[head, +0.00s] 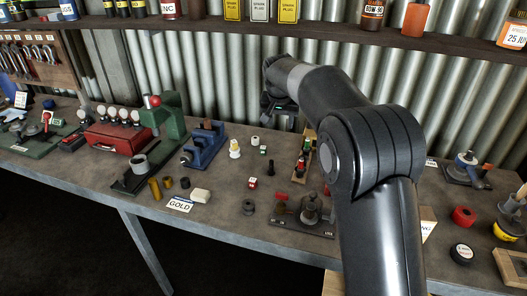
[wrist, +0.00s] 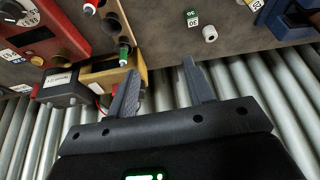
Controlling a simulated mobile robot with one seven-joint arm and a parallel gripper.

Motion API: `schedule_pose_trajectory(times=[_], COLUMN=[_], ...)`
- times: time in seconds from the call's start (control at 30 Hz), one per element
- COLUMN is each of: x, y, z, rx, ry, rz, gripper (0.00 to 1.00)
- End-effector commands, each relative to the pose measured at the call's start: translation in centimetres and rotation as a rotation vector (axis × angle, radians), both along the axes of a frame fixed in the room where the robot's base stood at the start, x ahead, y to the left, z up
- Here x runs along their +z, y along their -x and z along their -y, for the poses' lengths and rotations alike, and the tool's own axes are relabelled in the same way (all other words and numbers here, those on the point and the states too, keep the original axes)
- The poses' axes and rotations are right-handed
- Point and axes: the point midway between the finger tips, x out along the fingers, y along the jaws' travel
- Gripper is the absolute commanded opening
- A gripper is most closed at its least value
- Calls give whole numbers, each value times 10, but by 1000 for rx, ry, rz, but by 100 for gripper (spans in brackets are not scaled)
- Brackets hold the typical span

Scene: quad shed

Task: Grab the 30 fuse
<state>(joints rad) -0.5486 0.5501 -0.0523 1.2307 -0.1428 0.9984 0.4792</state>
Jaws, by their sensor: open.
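A small green cube with a white label that appears to read 30 (wrist: 193,18) lies on the bench in the wrist view, near the top edge. A white cylinder (wrist: 210,33) lies just beside it. In the head view a tiny green block (head: 263,149) sits near a pale cylinder (head: 255,141) at mid-bench, likely the same pair. My gripper (wrist: 160,66) is open and empty, its fingers apart and short of the green cube. In the head view my gripper (head: 279,115) hangs over the bench's back edge, by the corrugated wall, partly hard to make out.
A wooden rack with a green-tipped part (wrist: 124,52) stands close to my left finger in the wrist view, beside a dark box (wrist: 62,86). A red-and-white labelled block (head: 252,183) lies on the bench (head: 225,235). A blue vise (head: 203,145) stands left. My arm hides part of the bench.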

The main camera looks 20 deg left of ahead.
Motion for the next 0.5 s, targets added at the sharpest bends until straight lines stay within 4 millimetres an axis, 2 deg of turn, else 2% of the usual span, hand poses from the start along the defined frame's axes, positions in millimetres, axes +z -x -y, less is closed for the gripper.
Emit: schedule_pose_trajectory(times=[0.03,0.2,0.33,0.5], x=[-14,-45,-56,-68], y=[-6,-17,-20,-25], z=[-20,-62,-77,-81], rx=[8,17,17,18], ry=[5,12,13,14], rz=[-3,-3,-2,-2], gripper=[47,47,47,47])
